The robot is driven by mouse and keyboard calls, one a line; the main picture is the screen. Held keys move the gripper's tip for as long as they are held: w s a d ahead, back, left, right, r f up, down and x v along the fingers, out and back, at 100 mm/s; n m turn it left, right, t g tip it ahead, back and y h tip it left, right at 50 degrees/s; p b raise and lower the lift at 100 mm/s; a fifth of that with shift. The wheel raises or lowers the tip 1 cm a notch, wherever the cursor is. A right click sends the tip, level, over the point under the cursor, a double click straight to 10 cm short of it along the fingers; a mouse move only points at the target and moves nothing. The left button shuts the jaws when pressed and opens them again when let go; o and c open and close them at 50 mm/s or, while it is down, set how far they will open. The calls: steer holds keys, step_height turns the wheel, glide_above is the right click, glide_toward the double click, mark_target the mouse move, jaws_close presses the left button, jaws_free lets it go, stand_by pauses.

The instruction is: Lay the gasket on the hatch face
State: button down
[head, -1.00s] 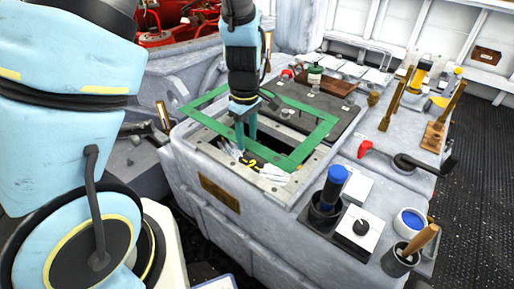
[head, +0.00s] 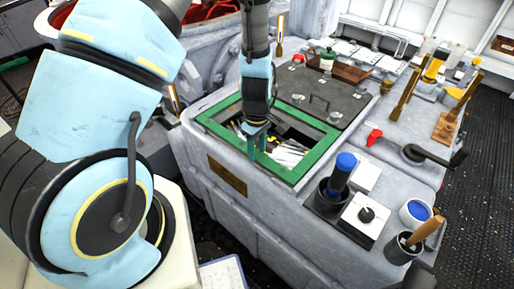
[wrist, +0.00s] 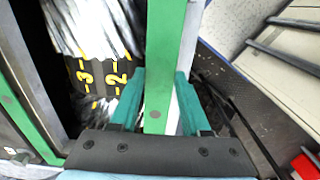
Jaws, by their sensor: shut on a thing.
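The green gasket (head: 316,160) is a thin rectangular frame that lines up with the rim of the open hatch on the grey housing. It looks flat on or very close above the rim; I cannot tell whether it touches all round. My gripper (head: 257,148) points down at the gasket's near side. In the wrist view my gripper (wrist: 157,105) is shut on one green strip (wrist: 158,60), with a teal finger on each side. A pale strip of the hatch face (wrist: 191,40) shows beside it. Most of the hatch face is hidden under the gasket.
Inside the opening lie silvery bundles with yellow-numbered black bands (wrist: 95,75). A dark plate (head: 320,97) with a handle lies behind the opening.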

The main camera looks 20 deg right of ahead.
steer(key=shift+f, duration=0.1)
steer(key=shift+f+b, duration=0.45)
steer(key=shift+f, duration=0.05)
steer(key=shift+c, duration=1.8)
jaws_free()
steer(key=shift+r, duration=0.1)
